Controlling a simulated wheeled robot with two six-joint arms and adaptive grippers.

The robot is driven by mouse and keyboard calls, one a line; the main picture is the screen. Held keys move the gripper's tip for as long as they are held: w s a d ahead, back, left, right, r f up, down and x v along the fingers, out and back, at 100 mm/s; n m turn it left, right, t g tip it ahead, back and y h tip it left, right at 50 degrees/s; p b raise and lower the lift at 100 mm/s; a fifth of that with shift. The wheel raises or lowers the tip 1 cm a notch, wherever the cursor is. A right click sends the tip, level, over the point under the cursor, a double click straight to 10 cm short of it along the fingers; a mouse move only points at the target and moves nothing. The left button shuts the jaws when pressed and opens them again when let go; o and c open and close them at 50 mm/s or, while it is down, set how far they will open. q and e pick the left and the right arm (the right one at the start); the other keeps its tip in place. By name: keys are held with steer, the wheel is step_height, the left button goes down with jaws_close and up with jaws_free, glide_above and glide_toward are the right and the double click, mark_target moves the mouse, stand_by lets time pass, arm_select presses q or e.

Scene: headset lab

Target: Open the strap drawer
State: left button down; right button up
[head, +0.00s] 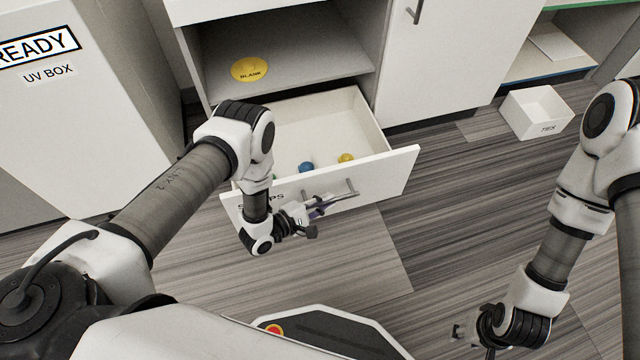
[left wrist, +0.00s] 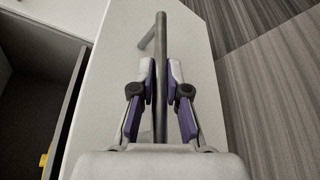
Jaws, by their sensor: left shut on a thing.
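The strap drawer (head: 390,172) is a white drawer with a partly hidden label on its front. It stands pulled out from the white cabinet, and its inside shows. A blue thing (head: 306,167) and a yellow thing (head: 346,158) lie in it. Its bar handle (head: 345,194) also shows in the left wrist view (left wrist: 160,50). My left gripper (head: 325,204) is at the drawer front, its purple-padded fingers shut on the handle, one on each side in the left wrist view (left wrist: 161,85). My right gripper (head: 457,333) is low at the right, apart from the drawer; its fingers are too small to judge.
A shelf above the drawer holds a yellow disc (head: 249,69) marked BLANK. The UV box (head: 80,120) is at the left. Bare floor lies in front of and right of the drawer.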

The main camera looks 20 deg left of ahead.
arm_select(q)
steer(key=shift+s+d, duration=0.1)
steer(key=shift+s, duration=0.1)
steer(key=c, duration=1.2)
jaws_free()
steer(key=v, duration=1.2)
steer(key=shift+w, duration=0.1)
